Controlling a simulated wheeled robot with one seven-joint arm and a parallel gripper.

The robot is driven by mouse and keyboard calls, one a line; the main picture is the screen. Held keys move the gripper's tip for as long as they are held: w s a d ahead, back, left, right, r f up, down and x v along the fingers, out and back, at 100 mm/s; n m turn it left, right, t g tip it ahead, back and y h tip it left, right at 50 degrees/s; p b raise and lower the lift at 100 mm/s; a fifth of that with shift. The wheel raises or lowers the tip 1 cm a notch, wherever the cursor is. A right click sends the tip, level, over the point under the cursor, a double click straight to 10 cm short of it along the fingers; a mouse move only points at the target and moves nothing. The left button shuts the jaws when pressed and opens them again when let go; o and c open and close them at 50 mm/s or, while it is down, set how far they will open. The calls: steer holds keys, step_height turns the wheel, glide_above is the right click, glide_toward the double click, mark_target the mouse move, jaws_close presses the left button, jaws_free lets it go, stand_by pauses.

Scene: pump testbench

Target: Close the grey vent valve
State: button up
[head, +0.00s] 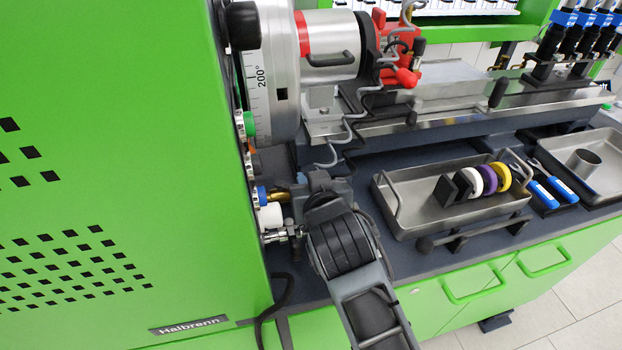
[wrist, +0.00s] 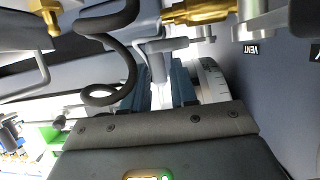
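The grey vent valve shows in the wrist view as a metal body (wrist: 262,20) beside a "VENT" label (wrist: 251,49). A grey bent lever (wrist: 157,66) hangs near it and appears to reach between my gripper's fingers (wrist: 156,90). The blue fingers stand apart on either side of the lever; I cannot tell whether either touches it. In the head view, silver fittings (head: 280,234) sit low on the green cabinet's side, just left of my wrist. My wrist and arm hide most of the fingers there.
A brass fitting (wrist: 200,12) and a dark looped hose (wrist: 120,50) are close to my gripper. The green cabinet (head: 120,180) walls off the left. A metal tray (head: 420,195) with coloured rings stands on the bench at right. A black cable (head: 270,310) hangs over the bench's front edge.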

steer(key=v, duration=0.7)
steer(key=shift+o, duration=0.4)
